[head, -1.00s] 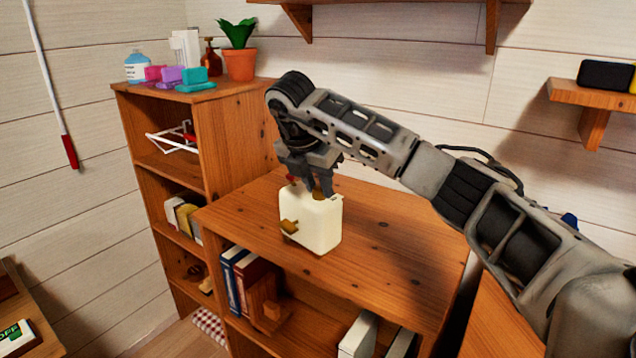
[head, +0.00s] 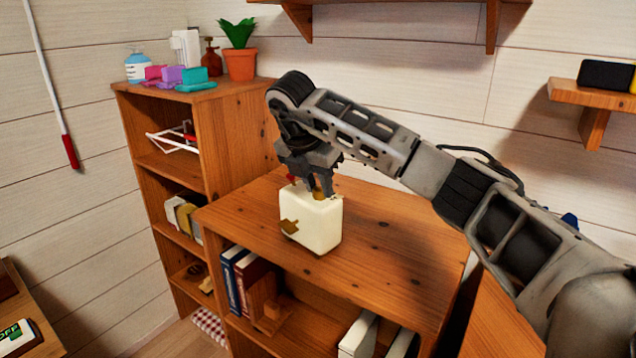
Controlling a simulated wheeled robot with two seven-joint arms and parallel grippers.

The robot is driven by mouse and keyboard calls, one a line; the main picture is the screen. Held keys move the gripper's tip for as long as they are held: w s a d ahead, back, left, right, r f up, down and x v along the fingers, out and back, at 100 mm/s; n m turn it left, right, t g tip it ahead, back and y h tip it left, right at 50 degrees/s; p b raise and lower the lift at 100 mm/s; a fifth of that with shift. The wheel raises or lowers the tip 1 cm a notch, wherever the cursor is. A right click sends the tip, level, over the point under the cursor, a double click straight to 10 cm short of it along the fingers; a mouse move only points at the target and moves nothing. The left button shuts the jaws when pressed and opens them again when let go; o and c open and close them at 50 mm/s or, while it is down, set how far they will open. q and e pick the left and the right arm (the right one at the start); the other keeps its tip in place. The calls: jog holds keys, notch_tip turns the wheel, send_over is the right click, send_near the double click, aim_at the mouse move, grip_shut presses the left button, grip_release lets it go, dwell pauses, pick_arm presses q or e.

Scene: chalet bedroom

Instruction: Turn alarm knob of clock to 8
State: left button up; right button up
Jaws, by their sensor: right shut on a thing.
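The clock (head: 318,226) is a cream, rounded box standing upright on top of the low wooden bookcase. A brass-coloured knob (head: 289,227) sticks out of its left-front side. My right gripper (head: 310,190) reaches down from above to the clock's top. It is shut on a small brass-coloured piece (head: 319,193) there, mostly hidden between the fingers. A small red part shows by the left finger. The clock's dial and any numbers cannot be read from here. My left gripper is not in view.
The low bookcase top (head: 400,235) is clear right of the clock. A taller shelf (head: 240,95) stands to the left, carrying a potted plant (head: 240,52) and bottles. A wall shelf (head: 590,96) holds a black box at the right.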

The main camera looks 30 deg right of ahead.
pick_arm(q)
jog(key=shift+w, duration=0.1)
pick_arm(e)
jog(key=o, duration=1)
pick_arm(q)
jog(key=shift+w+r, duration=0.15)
pick_arm(e)
jog(key=shift+r, duration=0.1)
jog(key=shift+a+r, duration=0.15)
jog(key=shift+r, duration=0.15)
pick_arm(q)
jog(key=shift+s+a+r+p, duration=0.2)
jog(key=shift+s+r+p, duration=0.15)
jog(key=shift+p, duration=0.9)
pick_arm(e)
jog(key=v, duration=1.5)
jog(key=shift+s+a+r, duration=0.1)
